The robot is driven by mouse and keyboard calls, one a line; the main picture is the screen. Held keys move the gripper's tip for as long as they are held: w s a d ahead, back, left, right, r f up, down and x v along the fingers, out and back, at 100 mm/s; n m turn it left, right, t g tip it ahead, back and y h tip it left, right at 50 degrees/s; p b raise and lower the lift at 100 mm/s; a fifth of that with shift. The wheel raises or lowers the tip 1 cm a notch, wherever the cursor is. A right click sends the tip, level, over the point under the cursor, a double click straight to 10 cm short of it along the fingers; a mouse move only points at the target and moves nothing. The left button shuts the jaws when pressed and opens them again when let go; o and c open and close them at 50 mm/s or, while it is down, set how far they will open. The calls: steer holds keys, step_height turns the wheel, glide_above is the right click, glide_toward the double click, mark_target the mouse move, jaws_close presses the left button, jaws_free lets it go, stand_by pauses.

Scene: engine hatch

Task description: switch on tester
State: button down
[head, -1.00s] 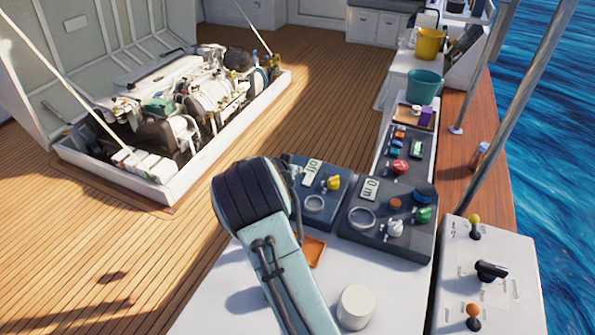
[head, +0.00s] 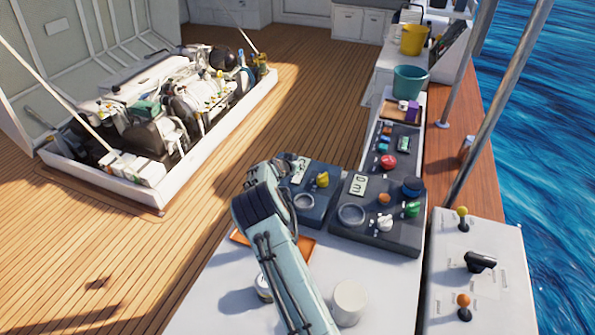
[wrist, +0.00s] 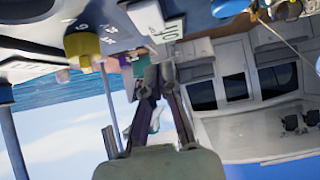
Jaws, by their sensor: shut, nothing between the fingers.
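Two instrument boxes with displays, knobs and rings stand on the white bench in the head view: a blue one (head: 318,198) and a dark grey one (head: 378,238). I cannot tell which is the tester. The blue box has a yellow knob (head: 321,179), a white display (head: 299,170) and a grey ring. The grey box has white, green, orange and blue knobs. My gripper (wrist: 158,78) is shut and empty in the wrist view, close to a tilted blue panel with the yellow knob (wrist: 84,48) and white display (wrist: 166,32). My arm hides the gripper in the head view.
An orange tray (head: 305,246) and a white cylinder (head: 350,302) are on the bench. Behind the boxes is a dark panel with a red knob (head: 389,161). A white lever box (head: 480,275) stands right. The open engine hatch (head: 215,140) is at left.

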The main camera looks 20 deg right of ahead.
mark_target(296, 181)
steer(key=shift+w+d+f, duration=0.1)
steer(key=shift+w+f, duration=0.05)
steer(key=shift+f, duration=1.3)
steer(key=shift+w+d+f+g+y, duration=0.15)
steer(key=shift+f+g+y, duration=0.15)
steer(key=shift+g+y, duration=0.1)
steer(key=shift+s+a+f, duration=0.15)
steer(key=shift+s+a, duration=0.5)
